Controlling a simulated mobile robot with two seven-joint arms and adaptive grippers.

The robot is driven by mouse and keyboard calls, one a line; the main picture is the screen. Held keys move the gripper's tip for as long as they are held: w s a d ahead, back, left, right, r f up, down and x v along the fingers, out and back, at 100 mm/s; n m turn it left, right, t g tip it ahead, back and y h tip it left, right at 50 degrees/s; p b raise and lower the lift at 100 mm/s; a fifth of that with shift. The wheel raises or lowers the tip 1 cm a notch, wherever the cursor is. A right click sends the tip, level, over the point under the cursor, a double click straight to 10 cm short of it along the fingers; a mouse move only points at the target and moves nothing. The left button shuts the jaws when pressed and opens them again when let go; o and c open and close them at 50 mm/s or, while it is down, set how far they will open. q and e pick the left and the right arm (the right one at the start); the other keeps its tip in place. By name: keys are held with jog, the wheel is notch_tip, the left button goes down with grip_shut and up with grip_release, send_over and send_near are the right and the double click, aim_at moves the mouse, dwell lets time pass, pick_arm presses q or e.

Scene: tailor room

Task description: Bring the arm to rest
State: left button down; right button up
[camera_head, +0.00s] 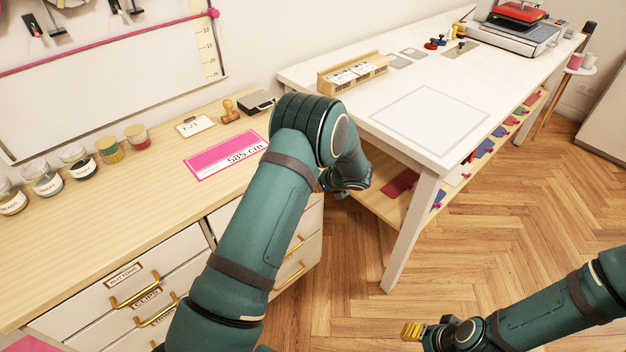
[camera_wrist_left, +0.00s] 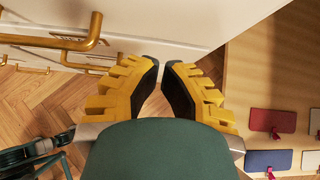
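My left arm (camera_head: 245,235), green with dark bands, rises from the bottom of the head view and bends between the wooden counter and the white table. Its gripper is hidden there behind the arm. In the left wrist view my left gripper (camera_wrist_left: 162,68) shows yellow ribbed fingers with dark pads. A narrow gap separates the tips, with nothing between them. My right arm (camera_head: 555,310) comes in from the lower right, low over the floor. My right gripper (camera_head: 413,331) shows only a yellow finger part, so its opening cannot be judged.
The wooden counter (camera_head: 120,190) carries jars, a pink card (camera_head: 226,156) and a stamp (camera_head: 230,112). Gold drawer handles (camera_head: 135,289) stick out below. The white table (camera_head: 385,75) has a wooden shelf (camera_wrist_left: 248,80) underneath. Open parquet floor (camera_head: 490,220) lies to the right.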

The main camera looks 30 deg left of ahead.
pick_arm(q)
jog(key=p+v, duration=0.1)
jog(key=v, duration=0.8)
jog(key=shift+r+p, duration=0.35)
jog(key=shift+p, duration=0.05)
jog(key=shift+s+d, duration=0.1)
jog(key=shift+d, duration=0.05)
jog(key=s+d+f+n+g+h, duration=0.25)
jog(key=s+f+n+h, duration=0.2)
jog(key=s, duration=0.25)
jog(key=s+d+f+n+g+h, duration=0.2)
jog(key=s+d+f+n+h, duration=0.15)
jog(key=s+f, duration=0.35)
jog(key=s+d+n+t+h, duration=0.1)
jog(key=s+d+n+h, duration=0.1)
jog(key=s+n, duration=0.5)
jog(key=s+d+n+t+h, duration=0.1)
jog(key=s+d+n, duration=0.3)
jog(key=n, duration=0.5)
jog(key=s+r+h, duration=0.1)
jog(key=s, duration=0.1)
jog(key=shift+s+d+t, duration=0.3)
jog(key=shift+s+t, duration=0.05)
jog(key=shift+s, duration=0.05)
